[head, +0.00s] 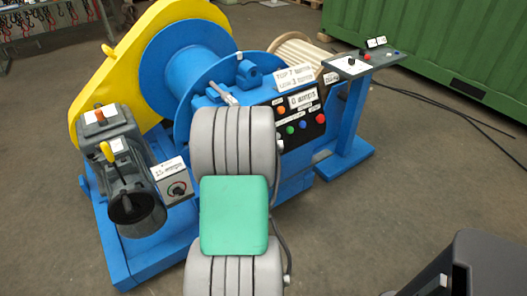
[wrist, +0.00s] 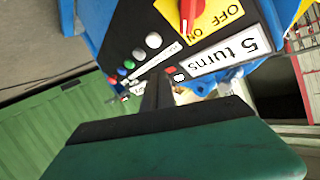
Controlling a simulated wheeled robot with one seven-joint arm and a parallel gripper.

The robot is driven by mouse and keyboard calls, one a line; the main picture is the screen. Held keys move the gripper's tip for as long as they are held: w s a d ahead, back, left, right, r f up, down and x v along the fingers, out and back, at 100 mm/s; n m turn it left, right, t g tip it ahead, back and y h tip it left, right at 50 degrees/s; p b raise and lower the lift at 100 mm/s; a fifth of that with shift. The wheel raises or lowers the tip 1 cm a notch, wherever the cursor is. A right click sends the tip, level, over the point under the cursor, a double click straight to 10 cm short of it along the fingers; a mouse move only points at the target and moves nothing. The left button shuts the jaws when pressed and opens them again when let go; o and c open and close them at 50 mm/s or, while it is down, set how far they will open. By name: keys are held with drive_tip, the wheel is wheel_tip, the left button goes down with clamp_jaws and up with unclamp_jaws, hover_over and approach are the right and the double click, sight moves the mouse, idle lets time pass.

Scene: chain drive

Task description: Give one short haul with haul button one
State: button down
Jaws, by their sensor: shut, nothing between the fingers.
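The black control panel (head: 304,112) on the blue winch carries orange, green, blue and red buttons under a white "0 wraps" label. In the wrist view a dark panel (wrist: 105,38) shows a row of small buttons (wrist: 139,53) in grey, white, blue and green. I cannot read which one is haul button one. My gripper (wrist: 157,84) is shut and empty, its dark fingers pointing toward the panel's lower edge. I cannot tell whether they touch anything. In the head view my arm hides the gripper.
A yellow ON/OFF plate with a red switch (wrist: 187,12) and a "5 turns" label (wrist: 221,59) lie beyond my fingers. A lever unit (head: 120,160) stands left. A green container (head: 450,40) is behind.

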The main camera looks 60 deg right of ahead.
drive_tip(key=s+d+f+m+g+h, duration=0.1)
drive_tip(key=s+d+f+h, duration=0.1)
drive_tip(key=s, duration=0.3)
drive_tip(key=shift+s+d+m+b, duration=0.3)
drive_tip(key=shift+s+d, duration=0.1)
drive_tip(key=w+d+f+b, duration=0.3)
drive_tip(key=w+f+b, duration=0.1)
drive_tip(key=w+b, duration=0.3)
drive_tip(key=shift+d+b, duration=0.25)
drive_tip(key=shift+b, duration=0.1)
drive_tip(key=shift+w, duration=0.1)
idle(1.4)
